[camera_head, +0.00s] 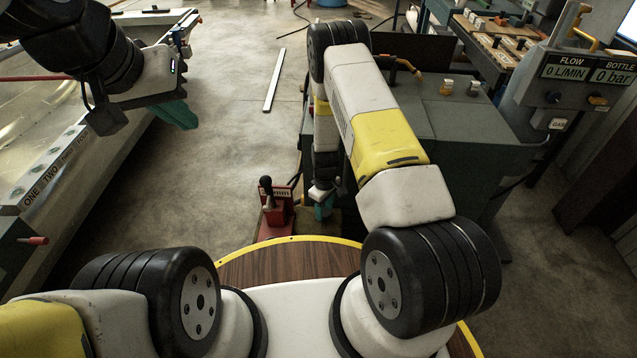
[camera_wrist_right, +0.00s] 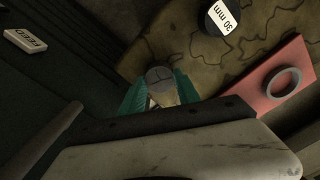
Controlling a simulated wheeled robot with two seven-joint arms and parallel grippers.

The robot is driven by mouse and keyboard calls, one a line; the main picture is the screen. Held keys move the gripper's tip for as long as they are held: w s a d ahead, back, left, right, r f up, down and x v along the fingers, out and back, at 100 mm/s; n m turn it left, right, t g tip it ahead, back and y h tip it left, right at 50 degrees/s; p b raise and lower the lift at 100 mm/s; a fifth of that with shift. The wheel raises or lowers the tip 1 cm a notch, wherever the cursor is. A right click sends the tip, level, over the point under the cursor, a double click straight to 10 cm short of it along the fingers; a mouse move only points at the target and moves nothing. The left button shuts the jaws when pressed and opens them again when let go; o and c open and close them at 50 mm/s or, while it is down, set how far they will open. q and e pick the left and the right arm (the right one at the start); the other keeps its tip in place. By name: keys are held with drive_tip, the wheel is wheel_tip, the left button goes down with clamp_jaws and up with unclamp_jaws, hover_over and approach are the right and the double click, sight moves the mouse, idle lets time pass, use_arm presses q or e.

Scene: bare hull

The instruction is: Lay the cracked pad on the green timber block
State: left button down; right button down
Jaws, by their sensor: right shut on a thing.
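My right gripper (camera_head: 323,207) points down beside the grey-green cabinet in the head view. In the right wrist view its teal fingers (camera_wrist_right: 160,98) are shut on a small round grey piece with dark lines across its top, which looks like the cracked pad (camera_wrist_right: 160,76). A pale tan part shows just below the disc. The pad is too small to make out in the head view. I cannot pick out the green timber block for certain in either view.
An olive-brown surface with dark wavy marks (camera_wrist_right: 200,48) lies under the right gripper. A black disc labelled 30 mm (camera_wrist_right: 222,17) and a pink-red plate (camera_wrist_right: 270,75) with a grey ring are near. A red stand with black knob (camera_head: 276,212) is left of the gripper.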

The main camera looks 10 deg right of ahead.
drive_tip(key=shift+f, duration=0.1)
drive_tip(key=c, duration=0.9)
unclamp_jaws()
